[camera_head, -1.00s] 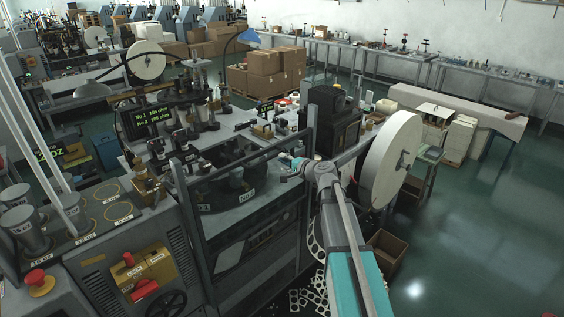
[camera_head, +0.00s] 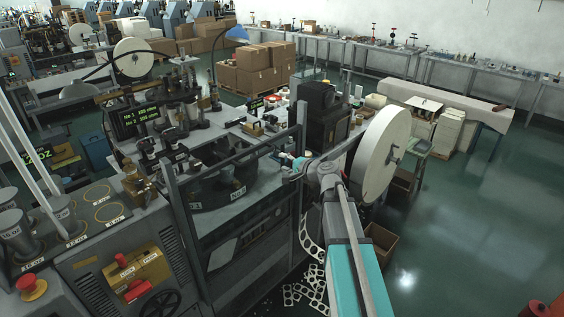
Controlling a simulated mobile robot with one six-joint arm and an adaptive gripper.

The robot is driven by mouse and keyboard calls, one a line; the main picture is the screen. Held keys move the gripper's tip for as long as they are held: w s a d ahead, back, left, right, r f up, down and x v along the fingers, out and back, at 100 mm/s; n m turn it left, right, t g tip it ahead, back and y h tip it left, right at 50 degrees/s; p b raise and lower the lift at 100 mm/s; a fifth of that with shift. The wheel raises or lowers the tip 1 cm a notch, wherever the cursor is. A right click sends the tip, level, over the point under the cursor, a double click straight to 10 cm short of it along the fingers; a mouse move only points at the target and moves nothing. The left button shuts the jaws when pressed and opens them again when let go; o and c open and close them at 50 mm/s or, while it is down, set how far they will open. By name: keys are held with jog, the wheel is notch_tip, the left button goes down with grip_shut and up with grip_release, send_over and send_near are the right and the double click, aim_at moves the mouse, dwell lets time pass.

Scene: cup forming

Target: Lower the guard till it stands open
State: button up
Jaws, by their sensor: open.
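The guard (camera_head: 236,158) is a dark barred frame across the front of the cup-forming machine, between a left post and a taller right post (camera_head: 302,125). My gripper (camera_head: 280,156) is at the end of my teal-and-grey arm, beside the right end of the guard's upper bar. It is open. Its fingers are small and partly hidden by the wrist, so contact with the bar cannot be made out.
A large white paper roll (camera_head: 381,153) stands just right of my wrist. A yellow control box with red buttons (camera_head: 138,273) and a red stop knob (camera_head: 32,287) are at lower left. Punched scrap (camera_head: 306,290) and a cardboard box (camera_head: 377,246) lie below. The green floor at right is clear.

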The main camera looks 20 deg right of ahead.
aim_at(256, 157)
jog(key=shift+s+d+r, duration=0.1)
jog(key=shift+s+d, duration=0.15)
jog(key=shift+s, duration=0.25)
jog(key=shift+w, duration=0.1)
dwell(0.4)
jog(key=shift+w+a+f+b, duration=0.7)
jog(key=shift+w+f+b, duration=0.05)
jog(key=shift+w+f, duration=0.1)
jog(key=b+x, duration=0.2)
jog(key=x, duration=1.1)
jog(key=shift+w+a+b, duration=0.15)
jog(key=shift+w+b, duration=0.2)
jog(key=shift+b, duration=0.05)
grip_shut()
